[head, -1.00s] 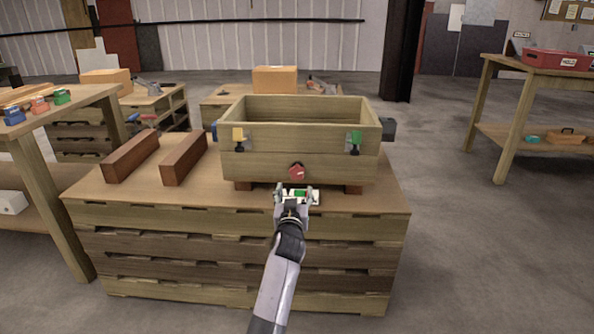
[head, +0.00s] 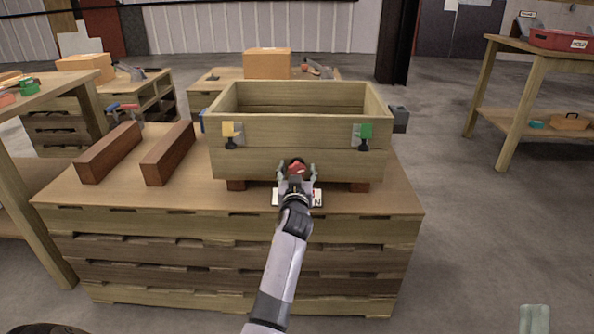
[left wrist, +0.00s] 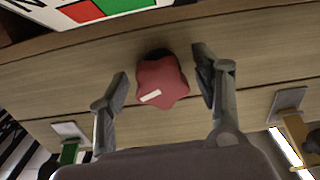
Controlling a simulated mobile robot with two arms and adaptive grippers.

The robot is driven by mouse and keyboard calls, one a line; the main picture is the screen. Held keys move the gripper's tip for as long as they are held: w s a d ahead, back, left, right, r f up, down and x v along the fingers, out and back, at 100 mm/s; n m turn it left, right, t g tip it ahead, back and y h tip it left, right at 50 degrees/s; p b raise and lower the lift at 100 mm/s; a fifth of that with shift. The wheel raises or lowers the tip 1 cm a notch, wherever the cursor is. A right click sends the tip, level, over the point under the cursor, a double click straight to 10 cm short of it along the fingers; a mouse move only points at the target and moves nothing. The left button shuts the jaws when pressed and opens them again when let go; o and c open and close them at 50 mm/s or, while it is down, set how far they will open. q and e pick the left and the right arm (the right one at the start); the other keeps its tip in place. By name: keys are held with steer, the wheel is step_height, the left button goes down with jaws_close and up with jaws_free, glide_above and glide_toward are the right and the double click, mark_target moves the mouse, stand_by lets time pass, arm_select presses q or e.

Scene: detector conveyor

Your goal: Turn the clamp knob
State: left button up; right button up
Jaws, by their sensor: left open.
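The red clamp knob (head: 297,167) sits low on the front wall of the wooden box (head: 225,160). In the left wrist view the knob (left wrist: 162,82) is a lobed red piece with a white mark, on a dark shaft. My left gripper (head: 297,172) is in front of it. In the left wrist view the fingers of my left gripper (left wrist: 160,85) are open, one on each side of the knob, with gaps between; they do not grip it.
A yellow clamp (head: 230,132) and a green clamp (head: 363,134) sit on the box front. A label plate (head: 283,197) with red and green fields (left wrist: 80,11) lies below the knob. Two brown beams (head: 110,153) lie to the left on the pallet-stack table (head: 390,205).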

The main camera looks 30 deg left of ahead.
arm_select(q)
steer(key=shift+c, duration=0.6)
steer(key=c, duration=1.1)
steer(key=shift+o, duration=0.2)
steer(key=shift+m, duration=0.7)
steer(key=m+p, duration=0.1)
steer(key=m, duration=0.1)
steer(key=shift+m, duration=0.3)
steer(key=shift+a+m+p, duration=0.1)
steer(key=shift+m+p, duration=0.3)
steer(key=shift+m, duration=0.6)
arm_select(e)
step_height(320, 180, down, 7)
steer(key=w+g+h, duration=0.1)
steer(key=w+g, duration=0.1)
steer(key=g, duration=0.3)
steer(key=shift+w+d+f+h, duration=0.15)
steer(key=shift+w+f+h, duration=0.05)
steer(key=shift+w+h, duration=0.15)
arm_select(q)
steer(key=o, duration=1.2)
